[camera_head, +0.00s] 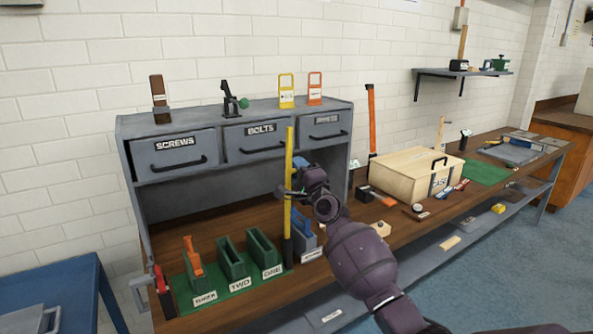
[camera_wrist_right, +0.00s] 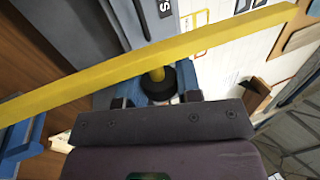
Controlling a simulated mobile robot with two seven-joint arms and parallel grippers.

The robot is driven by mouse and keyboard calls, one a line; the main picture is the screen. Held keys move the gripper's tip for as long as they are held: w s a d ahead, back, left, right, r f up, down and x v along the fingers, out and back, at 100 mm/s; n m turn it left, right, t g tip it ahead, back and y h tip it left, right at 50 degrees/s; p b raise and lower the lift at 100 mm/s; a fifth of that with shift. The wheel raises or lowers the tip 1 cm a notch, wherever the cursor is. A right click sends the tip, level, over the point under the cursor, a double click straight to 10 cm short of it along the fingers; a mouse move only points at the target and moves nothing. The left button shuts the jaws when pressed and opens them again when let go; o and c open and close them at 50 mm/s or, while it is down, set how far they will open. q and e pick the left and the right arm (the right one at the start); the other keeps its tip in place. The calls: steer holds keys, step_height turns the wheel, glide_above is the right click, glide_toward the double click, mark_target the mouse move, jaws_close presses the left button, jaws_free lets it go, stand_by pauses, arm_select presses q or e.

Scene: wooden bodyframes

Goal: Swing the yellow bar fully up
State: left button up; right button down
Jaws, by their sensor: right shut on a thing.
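The yellow bar (camera_head: 289,160) stands nearly upright in the head view, in front of the grey drawer cabinet, with its dark lower end near a blue block. In the right wrist view the bar (camera_wrist_right: 110,77) crosses the picture at a slant, and a short yellow peg with a black collar (camera_wrist_right: 158,85) shows at it. My right gripper (camera_head: 296,191) is at the bar's middle height, shut on the bar's peg; its fingers are partly hidden. How the bar is fixed at its lower end cannot be told. My left gripper is not in view.
The grey cabinet (camera_head: 215,125) with labelled drawers stands behind the bar. A green holder (camera_head: 210,294) with labelled slots is to the left, and a blue block (camera_head: 302,240) is close on the right.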

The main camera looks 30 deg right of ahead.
steer(key=c, duration=1.1)
jaws_free()
steer(key=shift+r, duration=0.15)
steer(key=shift+s+f, duration=0.3)
steer(key=shift+s, duration=0.2)
steer(key=v, duration=0.9)
steer(key=shift+s, duration=0.35)
